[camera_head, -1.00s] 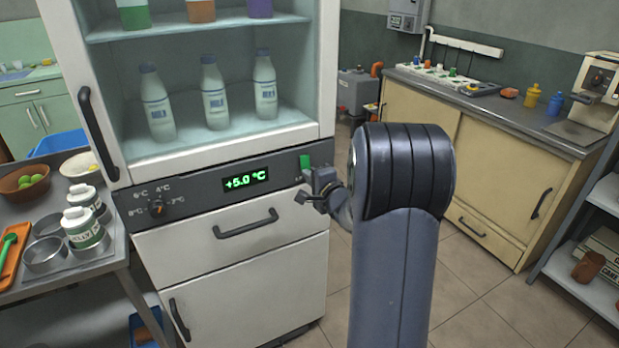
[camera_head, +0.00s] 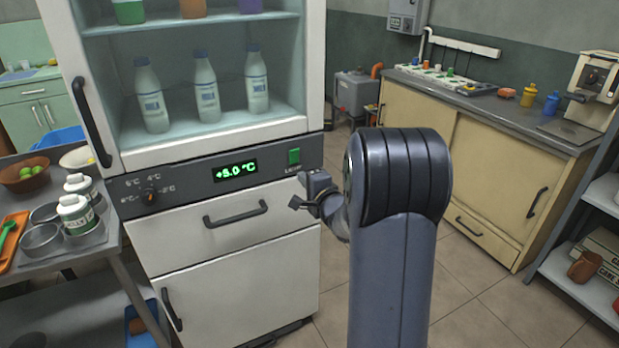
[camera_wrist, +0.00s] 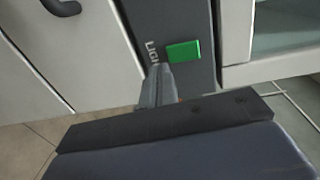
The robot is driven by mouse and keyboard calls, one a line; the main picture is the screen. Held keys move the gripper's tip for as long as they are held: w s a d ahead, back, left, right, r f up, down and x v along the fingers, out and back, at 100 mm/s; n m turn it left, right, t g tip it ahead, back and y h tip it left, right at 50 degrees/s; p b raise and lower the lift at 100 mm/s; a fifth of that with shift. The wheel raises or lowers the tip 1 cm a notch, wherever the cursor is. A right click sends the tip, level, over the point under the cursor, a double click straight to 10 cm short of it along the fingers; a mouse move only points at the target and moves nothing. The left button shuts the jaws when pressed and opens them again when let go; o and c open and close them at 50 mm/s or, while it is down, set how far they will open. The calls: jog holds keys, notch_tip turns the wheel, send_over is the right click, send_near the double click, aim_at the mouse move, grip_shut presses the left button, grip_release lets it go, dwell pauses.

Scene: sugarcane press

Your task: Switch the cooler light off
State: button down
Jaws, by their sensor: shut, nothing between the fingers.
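The cooler (camera_head: 217,265) stands at the left, with bottles behind its glass and a dark control strip below. The green light switch (camera_head: 294,157) is on the right end of that strip, with a label under it. In the wrist view the switch (camera_wrist: 184,52) shows bright green beside the lettering "LIGH". My gripper (camera_head: 297,203) is shut and empty, just below and right of the switch. In the wrist view my fingertips (camera_wrist: 158,70) point at the panel near the label, beside the switch. Whether they touch the panel I cannot tell. The cooler's inside looks lit.
The strip also carries a temperature dial (camera_head: 151,196) and a green display (camera_head: 236,170). A drawer handle (camera_head: 236,214) sticks out below. A metal table (camera_head: 105,250) with jars and bowls stands at the left. Floor is clear on the right, before the cabinet (camera_head: 500,165).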

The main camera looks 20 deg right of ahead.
jog(key=s+f, duration=0.1)
jog(key=s, duration=0.8)
jog(key=shift+f, duration=0.15)
jog(key=shift+d, duration=0.1)
